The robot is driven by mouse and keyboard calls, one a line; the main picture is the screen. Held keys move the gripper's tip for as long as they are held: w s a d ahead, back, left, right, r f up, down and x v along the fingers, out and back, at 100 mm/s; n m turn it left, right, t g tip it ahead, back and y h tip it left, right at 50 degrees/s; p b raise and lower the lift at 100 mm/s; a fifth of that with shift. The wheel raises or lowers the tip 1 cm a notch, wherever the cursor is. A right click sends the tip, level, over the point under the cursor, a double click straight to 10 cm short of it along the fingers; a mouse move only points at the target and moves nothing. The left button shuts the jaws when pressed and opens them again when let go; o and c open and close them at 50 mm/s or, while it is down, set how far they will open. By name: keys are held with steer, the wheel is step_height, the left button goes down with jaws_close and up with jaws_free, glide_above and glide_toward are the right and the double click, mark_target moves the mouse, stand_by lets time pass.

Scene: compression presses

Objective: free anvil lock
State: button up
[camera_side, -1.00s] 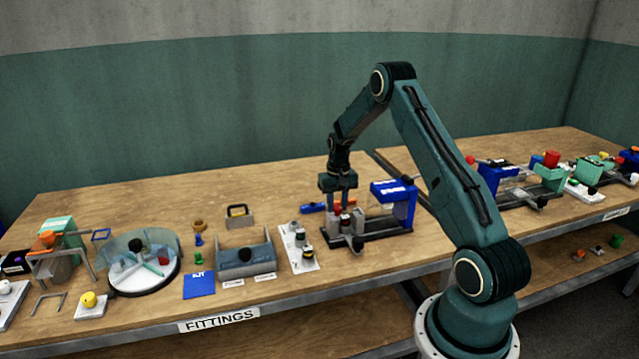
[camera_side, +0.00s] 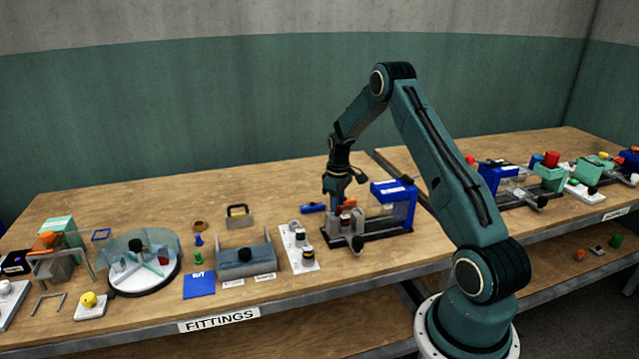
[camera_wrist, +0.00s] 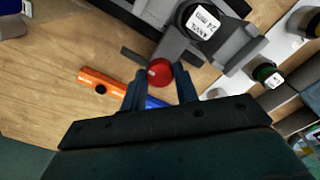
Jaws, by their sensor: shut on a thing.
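A red round knob (camera_wrist: 159,70) sits on a grey bar at the end of the press, between my fingertips in the wrist view. My gripper (camera_wrist: 160,88) is shut on this red knob, with one finger on each side. In the side view my gripper (camera_side: 336,201) points down at the left end of the press (camera_side: 393,192), which has a blue frame and a dark base. A black cap with a white label reading "ANVIL 24 mm" (camera_wrist: 203,19) stands just beyond the knob in the wrist view. My fingers partly hide the knob in the side view.
An orange bar (camera_wrist: 101,84) and a blue piece (camera_wrist: 155,102) lie close to my fingers. A white plate with several dark posts (camera_side: 300,247) stands left of the press. A grey-blue fixture (camera_side: 245,258) is further left. Bare bench lies behind.

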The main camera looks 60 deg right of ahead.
stand_by(0.4)
steer(key=o, duration=1)
steer(key=shift+r, duration=0.15)
step_height(320, 180, up, 14)
steer(key=shift+f, duration=0.15)
